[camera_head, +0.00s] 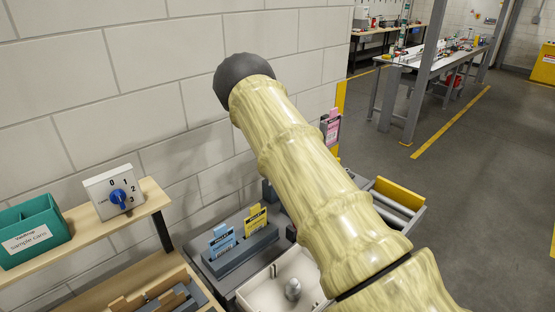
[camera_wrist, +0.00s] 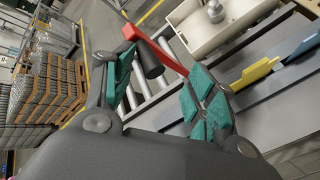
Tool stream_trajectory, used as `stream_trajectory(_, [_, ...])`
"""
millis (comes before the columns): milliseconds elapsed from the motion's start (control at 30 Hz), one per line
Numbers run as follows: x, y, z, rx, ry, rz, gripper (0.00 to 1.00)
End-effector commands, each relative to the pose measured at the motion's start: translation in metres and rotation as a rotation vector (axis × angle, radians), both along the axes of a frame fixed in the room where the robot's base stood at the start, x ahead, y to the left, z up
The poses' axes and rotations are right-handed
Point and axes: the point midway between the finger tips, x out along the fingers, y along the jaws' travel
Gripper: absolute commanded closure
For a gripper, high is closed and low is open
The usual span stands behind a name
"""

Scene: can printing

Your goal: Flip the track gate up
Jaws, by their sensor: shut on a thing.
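The exact contact is hard to make out. In the head view my arm hides my gripper and the gate.
A cream tray (camera_wrist: 228,24) holds a grey metal piece. A holder carries a blue card (camera_head: 222,243) and a yellow card (camera_head: 255,220). A shelf holds a teal box (camera_head: 32,232) and a dial box (camera_head: 115,192).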

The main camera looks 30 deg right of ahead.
Motion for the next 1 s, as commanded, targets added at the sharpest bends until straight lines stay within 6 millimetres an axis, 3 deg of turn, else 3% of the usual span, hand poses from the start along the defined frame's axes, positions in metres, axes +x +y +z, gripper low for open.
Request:
stream_trajectory(33, [-0.001, 0.003, -0.007, 0.007, 0.002, 0.0, 0.62])
stream_trajectory(533, [0.001, 0.006, 0.0, 0.008, 0.001, 0.001, 0.63])
stream_trajectory(667, [0.001, 0.005, 0.015, 0.006, 0.0, 0.001, 0.63])
stream_trajectory(1000, [-0.001, -0.002, 0.075, 0.003, -0.002, -0.002, 0.63])
